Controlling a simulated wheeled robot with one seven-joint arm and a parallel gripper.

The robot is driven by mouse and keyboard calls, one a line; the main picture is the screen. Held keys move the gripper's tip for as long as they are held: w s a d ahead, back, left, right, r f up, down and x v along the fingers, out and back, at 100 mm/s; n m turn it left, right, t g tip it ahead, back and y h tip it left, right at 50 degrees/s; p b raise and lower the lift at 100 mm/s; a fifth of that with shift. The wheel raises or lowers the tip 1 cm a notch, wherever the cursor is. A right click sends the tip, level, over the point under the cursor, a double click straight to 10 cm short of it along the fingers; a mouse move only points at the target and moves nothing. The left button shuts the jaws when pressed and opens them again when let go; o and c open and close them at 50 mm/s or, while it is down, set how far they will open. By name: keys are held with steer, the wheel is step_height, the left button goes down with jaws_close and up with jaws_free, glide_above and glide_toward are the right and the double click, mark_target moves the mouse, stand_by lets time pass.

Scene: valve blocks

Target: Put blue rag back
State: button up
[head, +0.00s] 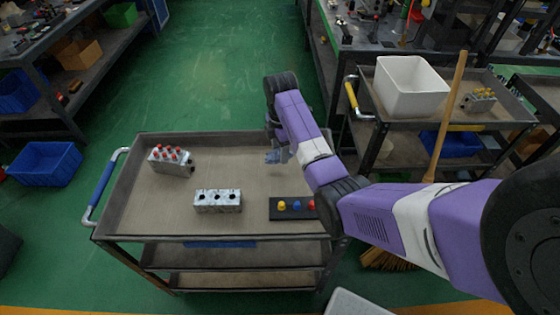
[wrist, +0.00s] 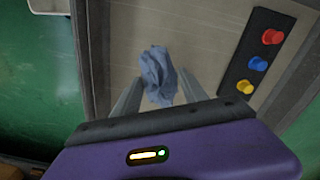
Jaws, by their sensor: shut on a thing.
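The blue rag (wrist: 158,76) is crumpled between the two fingers of my gripper (wrist: 157,92) in the wrist view. In the head view the rag (head: 272,157) shows as a small grey-blue bit beside the gripper (head: 281,155), over the right part of the cart top (head: 255,170). My gripper is shut on the rag. The rag appears held a little above the cart top. My purple arm hides part of the cart's right side.
A black board (head: 290,208) with yellow, blue and red knobs lies at the cart's front right. A grey block with holes (head: 217,200) and a block with red-topped valves (head: 171,160) stand to its left. A white bin (head: 411,87) stands on another cart.

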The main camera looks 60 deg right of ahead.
mark_target(280, 167)
steer(key=shift+f, duration=2.5)
steer(key=shift+f, duration=0.1)
steer(key=o, duration=1.2)
step_height(280, 167, up, 12)
steer(key=shift+s+r, duration=0.1)
steer(key=shift+r, duration=0.05)
